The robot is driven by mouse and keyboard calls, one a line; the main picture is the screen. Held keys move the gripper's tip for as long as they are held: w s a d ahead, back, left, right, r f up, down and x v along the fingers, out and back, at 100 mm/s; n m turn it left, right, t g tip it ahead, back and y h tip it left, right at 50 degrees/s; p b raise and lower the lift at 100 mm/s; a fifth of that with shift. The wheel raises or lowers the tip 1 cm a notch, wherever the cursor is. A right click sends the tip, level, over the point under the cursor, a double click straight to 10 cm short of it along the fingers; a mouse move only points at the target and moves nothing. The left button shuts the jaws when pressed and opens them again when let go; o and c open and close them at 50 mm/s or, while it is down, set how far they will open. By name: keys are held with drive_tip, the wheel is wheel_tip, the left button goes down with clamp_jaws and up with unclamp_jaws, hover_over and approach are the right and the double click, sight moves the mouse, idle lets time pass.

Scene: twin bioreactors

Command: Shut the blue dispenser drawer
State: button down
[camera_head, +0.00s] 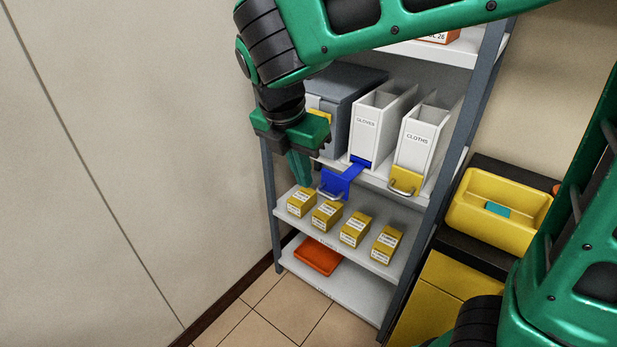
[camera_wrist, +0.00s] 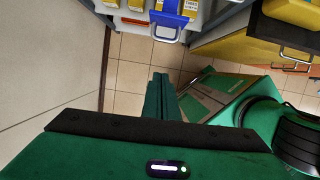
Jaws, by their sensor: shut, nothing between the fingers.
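The blue dispenser drawer (camera_head: 338,182) sticks out from the foot of the white dispenser labelled GLOVES (camera_head: 368,125) on the middle shelf. A metal handle is on its front. My gripper (camera_head: 302,170) hangs in front of the shelf, just left of the blue drawer, with its fingers pointing down. The fingers are together and empty. In the wrist view the blue drawer (camera_wrist: 174,16) is at the top, with its handle toward me, apart from my fingertips (camera_wrist: 160,78).
A CLOTHS dispenser (camera_head: 424,138) with a yellow drawer (camera_head: 406,181) stands to the right. Several yellow boxes (camera_head: 327,215) line the shelf below, above an orange tray (camera_head: 318,256). A yellow bin (camera_head: 490,224) is on the right. A wall (camera_head: 130,150) is on the left.

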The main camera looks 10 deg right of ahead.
sight(319, 191)
drive_tip(key=shift+w+d+f, duration=0.7)
drive_tip(key=shift+d+f, duration=0.1)
drive_tip(key=shift+f, duration=0.7)
drive_tip(key=shift+w+d+f, duration=0.75)
drive_tip(key=shift+d+f, duration=0.05)
drive_tip(key=shift+f, duration=0.75)
drive_tip(key=shift+w+d+f, duration=0.7)
drive_tip(key=shift+d+f, duration=0.1)
drive_tip(key=shift+f, duration=0.7)
